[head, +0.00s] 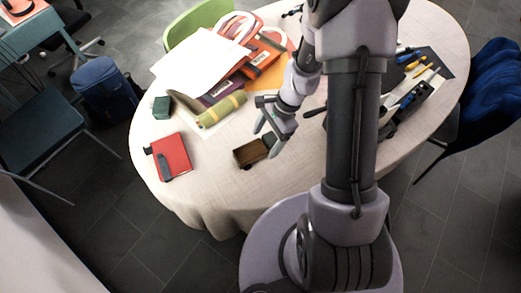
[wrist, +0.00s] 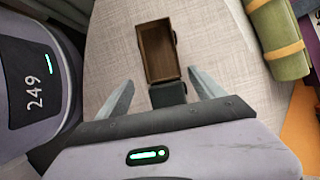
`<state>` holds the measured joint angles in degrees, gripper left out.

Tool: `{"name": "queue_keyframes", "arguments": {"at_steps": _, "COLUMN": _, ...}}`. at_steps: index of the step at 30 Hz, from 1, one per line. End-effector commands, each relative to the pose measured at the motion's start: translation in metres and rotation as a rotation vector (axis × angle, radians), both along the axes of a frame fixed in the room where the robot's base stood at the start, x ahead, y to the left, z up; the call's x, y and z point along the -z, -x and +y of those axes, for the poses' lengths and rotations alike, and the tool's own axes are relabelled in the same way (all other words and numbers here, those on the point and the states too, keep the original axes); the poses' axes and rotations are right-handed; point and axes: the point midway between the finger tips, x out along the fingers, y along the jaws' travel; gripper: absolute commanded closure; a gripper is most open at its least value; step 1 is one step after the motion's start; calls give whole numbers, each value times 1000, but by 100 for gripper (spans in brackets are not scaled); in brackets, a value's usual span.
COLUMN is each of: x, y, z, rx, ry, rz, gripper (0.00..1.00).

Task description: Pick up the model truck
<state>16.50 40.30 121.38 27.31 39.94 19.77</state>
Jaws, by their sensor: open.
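The model truck (head: 249,154) has a brown open box bed and a dark cab, and stands on the cloth-covered round table near its front edge. In the wrist view the truck bed (wrist: 157,50) lies ahead of the fingertips, and the dark cab sits between the two fingers. My gripper (head: 271,139) is at the cab end of the truck in the head view. Its fingers (wrist: 162,90) are spread, with gaps on both sides of the cab. I cannot tell how far above the table the fingertips are.
A red book (head: 172,157) with a dark object on it lies left on the table (head: 205,185). A green roll (head: 221,109), a dark green box (head: 161,107), papers and books lie behind. A black tray (head: 405,110) with tools is at right. Cloth between truck and red book is clear.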

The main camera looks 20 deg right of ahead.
Motion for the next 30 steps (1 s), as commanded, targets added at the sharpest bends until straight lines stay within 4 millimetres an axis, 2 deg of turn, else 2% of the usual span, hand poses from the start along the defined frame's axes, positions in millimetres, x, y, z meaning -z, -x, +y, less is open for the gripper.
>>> {"name": "queue_keyframes", "arguments": {"at_steps": 3, "x": 28, "y": -3, "z": 10, "rx": -3, "ry": 0, "rz": 2, "gripper": 22}}
{"name": "queue_keyframes", "arguments": {"at_steps": 6, "x": 42, "y": -2, "z": 16, "rx": -2, "ry": 0, "rz": 0, "gripper": 22}}
{"name": "queue_keyframes", "arguments": {"at_steps": 12, "x": 39, "y": -2, "z": 16, "rx": -1, "ry": 0, "rz": 0, "gripper": 24}}
{"name": "queue_keyframes", "arguments": {"at_steps": 24, "x": 39, "y": -2, "z": 16, "rx": -1, "ry": 0, "rz": 0, "gripper": 100}}
{"name": "queue_keyframes", "arguments": {"at_steps": 30, "x": 38, "y": -2, "z": 16, "rx": -1, "ry": 0, "rz": -1, "gripper": 100}}
